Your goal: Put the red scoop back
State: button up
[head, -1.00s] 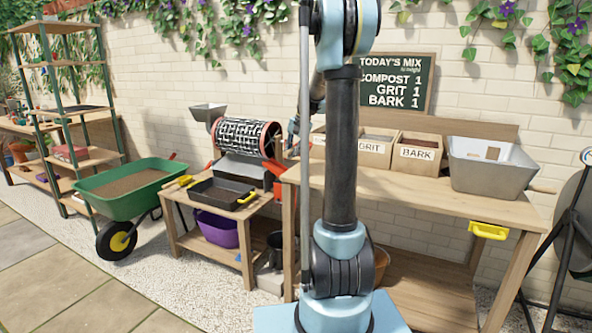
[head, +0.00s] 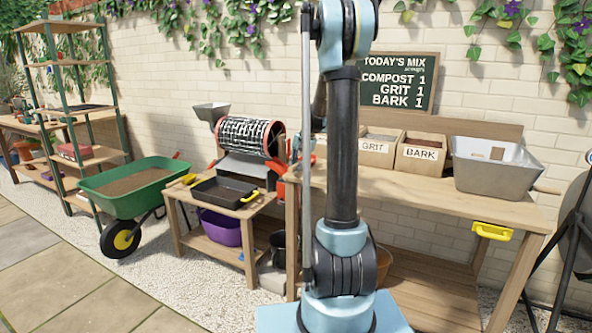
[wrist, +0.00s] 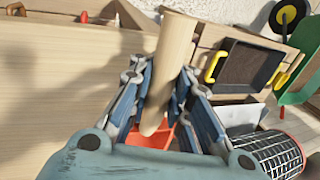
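In the wrist view my gripper (wrist: 168,100) has its two blue-padded fingers on either side of a pale wooden handle (wrist: 172,60). The handle fills the gap between them, so the gripper appears closed on it. An orange-red piece (wrist: 163,136) shows behind the handle's rounded end, between the fingers; it looks like part of the red scoop, but most of it is hidden.
The bench (head: 455,205) holds grit (head: 373,152) and bark (head: 420,157) boxes and a grey metal tub (head: 492,172). Left of it are a drum sieve (head: 250,135), a black tray (head: 222,191), a green wheelbarrow (head: 128,190) and a shelf rack (head: 92,160). Paving at lower left is clear.

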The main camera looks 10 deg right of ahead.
jog(key=o, duration=0.5)
jog(key=v, duration=1.2)
jog(key=s+a+n, duration=0.2)
jog(key=s, duration=1.1)
jog(key=s+f+n+h, duration=0.1)
jog(key=s+f, duration=0.4)
jog(key=s, duration=0.4)
jog(key=s+f+n+h, duration=0.1)
jog(key=s+f+n, duration=0.1)
jog(key=s+f, duration=0.4)
jog(key=s+a+f+n+h, duration=0.1)
jog(key=s+f, duration=0.4)
jog(key=s, duration=0.8)
jog(key=shift+s+f+n, duration=0.4)
jog(key=shift+n, duration=0.3)
